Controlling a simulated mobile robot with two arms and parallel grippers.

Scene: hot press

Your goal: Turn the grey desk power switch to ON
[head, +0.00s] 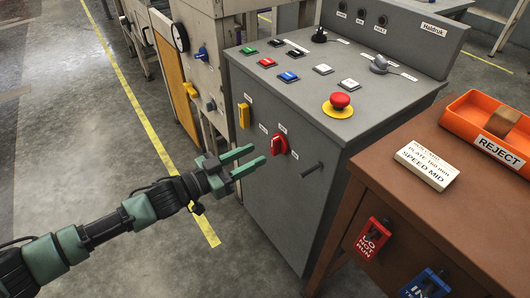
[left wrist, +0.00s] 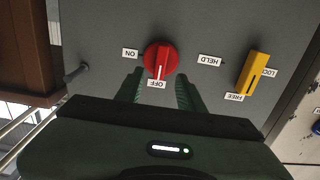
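The grey desk (head: 290,175) has a round red rotary switch (head: 279,145) on its front panel. In the left wrist view the red switch (left wrist: 160,60) has a white pointer line toward the OFF label (left wrist: 156,84). The ON label (left wrist: 131,53) is at its left in that view. My left gripper (head: 259,156) is open and empty, just short of the switch. In the left wrist view its fingers (left wrist: 160,75) are spread to either side of the switch's lower part; I cannot tell whether they touch it. My right gripper is not in view.
A yellow LOCK/FREE handle (left wrist: 253,74) is beside the switch; a grey peg (head: 313,168) sticks out on its other side. A red emergency button (head: 340,101) is on the desk top. A brown table (head: 400,210) with an orange REJECT tray (head: 470,125) stands at right.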

